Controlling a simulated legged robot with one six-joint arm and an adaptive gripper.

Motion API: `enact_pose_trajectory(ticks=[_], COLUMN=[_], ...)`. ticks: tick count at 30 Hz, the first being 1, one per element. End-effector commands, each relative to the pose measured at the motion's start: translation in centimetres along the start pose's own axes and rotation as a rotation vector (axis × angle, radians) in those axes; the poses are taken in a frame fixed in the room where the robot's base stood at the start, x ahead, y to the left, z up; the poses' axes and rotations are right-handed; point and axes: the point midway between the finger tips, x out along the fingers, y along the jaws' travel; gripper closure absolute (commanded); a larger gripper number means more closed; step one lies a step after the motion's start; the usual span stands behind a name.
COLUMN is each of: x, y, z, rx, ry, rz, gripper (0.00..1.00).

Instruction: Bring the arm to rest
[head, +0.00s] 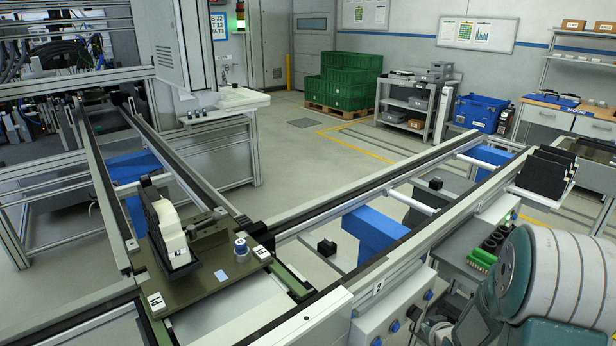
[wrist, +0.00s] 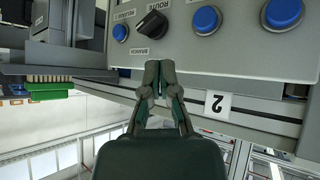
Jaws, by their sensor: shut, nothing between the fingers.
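My gripper (wrist: 160,72) shows in the wrist view with its two dark fingers together and nothing between them. The fingertips point at the lower edge of a grey control panel (wrist: 230,62) with blue buttons and a black knob. I cannot tell whether they touch it. In the head view my arm (head: 545,275) is a rounded teal and pale grey shape at the lower right, beside the conveyor. The gripper's fingers cannot be made out clearly there.
A pallet (head: 208,266) carrying a white and black part sits at the conveyor corner. The conveyor rail (head: 445,222) runs close to my arm. Open floor (head: 290,165) lies beyond the conveyor.

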Motion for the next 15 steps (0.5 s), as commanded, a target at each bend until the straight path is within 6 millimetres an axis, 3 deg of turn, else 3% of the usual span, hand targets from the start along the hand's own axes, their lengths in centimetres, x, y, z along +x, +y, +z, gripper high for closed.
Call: enact_pose_trajectory(ticks=[1,6,15], x=[-1.3,-5.4,-13.9], y=[-0.1,-0.6,-3.0], z=[-1.6,-5.1,-8.9], rx=[-0.011,-0.015,0.021], ry=[-0.009,-0.067,-0.157], rz=[0.021,0.079,0.135], gripper=[1.00,1.00,1.00])
